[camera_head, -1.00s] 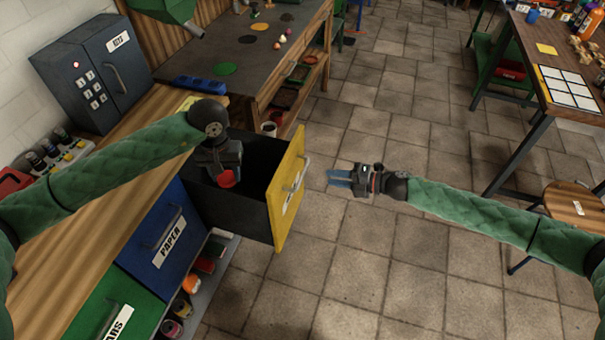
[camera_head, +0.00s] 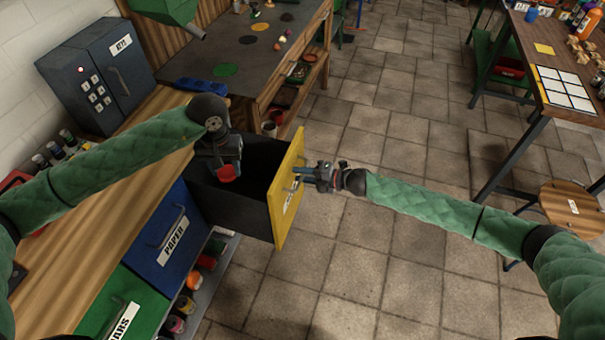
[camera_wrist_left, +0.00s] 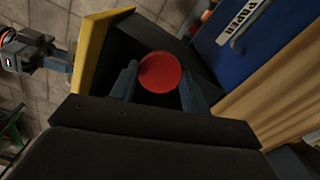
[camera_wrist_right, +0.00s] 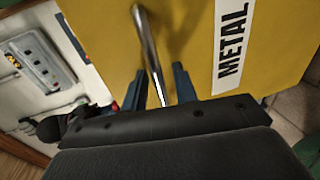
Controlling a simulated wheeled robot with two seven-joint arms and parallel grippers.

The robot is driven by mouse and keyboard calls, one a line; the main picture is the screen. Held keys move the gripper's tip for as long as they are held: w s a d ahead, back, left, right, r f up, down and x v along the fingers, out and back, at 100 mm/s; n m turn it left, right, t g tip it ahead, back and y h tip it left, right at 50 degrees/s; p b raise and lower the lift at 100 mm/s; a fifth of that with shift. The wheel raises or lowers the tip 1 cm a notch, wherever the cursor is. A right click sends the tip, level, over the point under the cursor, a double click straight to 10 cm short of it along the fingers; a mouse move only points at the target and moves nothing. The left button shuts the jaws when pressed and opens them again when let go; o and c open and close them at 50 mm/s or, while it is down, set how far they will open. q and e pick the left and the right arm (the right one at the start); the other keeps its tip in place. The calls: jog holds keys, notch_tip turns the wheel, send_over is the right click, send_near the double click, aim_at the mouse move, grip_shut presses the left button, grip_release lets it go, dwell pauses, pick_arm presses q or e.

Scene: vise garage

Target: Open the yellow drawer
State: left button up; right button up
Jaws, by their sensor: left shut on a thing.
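The yellow drawer (camera_head: 284,212) is pulled well out of the bench, and its dark inside shows. Its front also shows in the right wrist view (camera_wrist_right: 100,50), with a "METAL" label and a metal bar handle (camera_wrist_right: 145,40). My left gripper (camera_head: 228,168) is shut on a round red object (camera_wrist_left: 160,72) and holds it over the drawer's opening. My right gripper (camera_head: 300,172) is at the front of the drawer. In the right wrist view its fingers stand apart, one on each side of the handle, with gaps visible.
A blue "PAPER" drawer (camera_head: 165,240) and a green drawer (camera_head: 125,305) are closed beside the yellow one. The wooden worktop (camera_head: 75,225) lies above them. A shelf with cans (camera_head: 192,282) is below. The tiled floor (camera_head: 370,280) right of the drawer is clear.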

aim_at(226, 172)
grip_shut()
jog(key=shift+a, duration=0.1)
jog(key=shift+r+x, duration=0.2)
jog(key=shift+x, duration=0.75)
jog(key=shift+r+x, duration=0.2)
jog(key=shift+x, duration=0.75)
grip_release()
jog(key=shift+w, duration=0.1)
